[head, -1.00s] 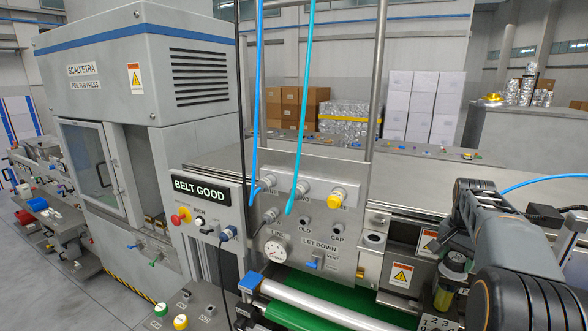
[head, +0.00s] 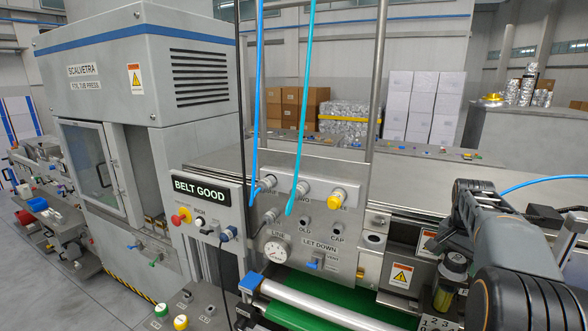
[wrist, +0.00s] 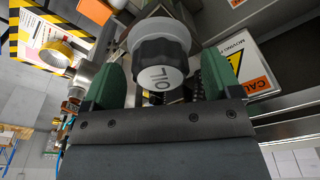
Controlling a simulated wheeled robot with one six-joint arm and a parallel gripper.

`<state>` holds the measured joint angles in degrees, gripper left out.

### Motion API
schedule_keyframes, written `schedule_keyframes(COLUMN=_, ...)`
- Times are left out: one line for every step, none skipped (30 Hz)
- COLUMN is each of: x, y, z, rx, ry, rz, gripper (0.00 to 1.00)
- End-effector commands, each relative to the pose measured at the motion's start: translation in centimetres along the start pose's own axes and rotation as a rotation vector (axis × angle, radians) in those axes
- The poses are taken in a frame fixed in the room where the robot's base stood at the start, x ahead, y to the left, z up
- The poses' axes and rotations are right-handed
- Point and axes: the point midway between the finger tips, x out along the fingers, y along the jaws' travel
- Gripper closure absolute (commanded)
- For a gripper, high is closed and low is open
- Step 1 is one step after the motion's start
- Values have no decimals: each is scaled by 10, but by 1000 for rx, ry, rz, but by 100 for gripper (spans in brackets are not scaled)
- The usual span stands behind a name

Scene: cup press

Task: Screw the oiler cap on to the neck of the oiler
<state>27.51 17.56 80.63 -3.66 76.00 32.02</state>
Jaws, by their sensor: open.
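The oiler cap (wrist: 160,76) is a dark, ribbed knob with a pale top marked OIL, seen in the wrist view. It is in front of a pale round part (wrist: 158,38). My gripper (wrist: 160,82) has two green fingers, one on each side of the cap, open with visible gaps. In the head view the oiler (head: 448,288) is a small amber bowl with a dark top, low at the right beside my arm. My fingers cannot be made out there. The neck is hidden, so I cannot tell how the cap sits on it.
The metal panel (head: 322,218) with knobs, a gauge (head: 275,254) and blue hoses stands left of the oiler. Warning plates show beside it (head: 401,275) and in the wrist view (wrist: 245,68). A yellow-ringed fitting (wrist: 57,55) is left of my fingers.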

Motion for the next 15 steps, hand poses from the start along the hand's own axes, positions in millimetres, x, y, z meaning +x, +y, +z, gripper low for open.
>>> schedule_keyframes(x=-3, y=0, z=0, rx=0, ry=1, rz=0, gripper=17)
schedule_keyframes(x=-6, y=0, z=-1, rx=0, ry=1, rz=-1, gripper=17)
schedule_keyframes(x=-9, y=0, z=-1, rx=0, ry=1, rz=-1, gripper=17)
schedule_keyframes(x=-12, y=0, z=-1, rx=0, ry=2, rz=-1, gripper=17)
schedule_keyframes(x=-14, y=0, z=-2, rx=0, ry=2, rz=-1, gripper=17)
schedule_keyframes(x=-18, y=0, z=-2, rx=0, ry=3, rz=-2, gripper=17)
schedule_keyframes(x=-21, y=0, z=-2, rx=0, ry=3, rz=-2, gripper=17)
schedule_keyframes(x=-23, y=0, z=-2, rx=0, ry=2, rz=-1, gripper=17)
schedule_keyframes(x=-26, y=0, z=-2, rx=-1, ry=1, rz=-1, gripper=17)
schedule_keyframes(x=-29, y=0, z=-2, rx=-1, ry=1, rz=-1, gripper=17)
schedule_keyframes(x=-31, y=0, z=-3, rx=-1, ry=2, rz=-1, gripper=17)
schedule_keyframes(x=-34, y=0, z=-3, rx=-1, ry=2, rz=-1, gripper=17)
schedule_keyframes(x=-35, y=0, z=-3, rx=-1, ry=3, rz=-2, gripper=17)
schedule_keyframes(x=-38, y=0, z=-4, rx=-1, ry=2, rz=-1, gripper=17)
schedule_keyframes(x=-41, y=0, z=-4, rx=-1, ry=2, rz=-1, gripper=17)
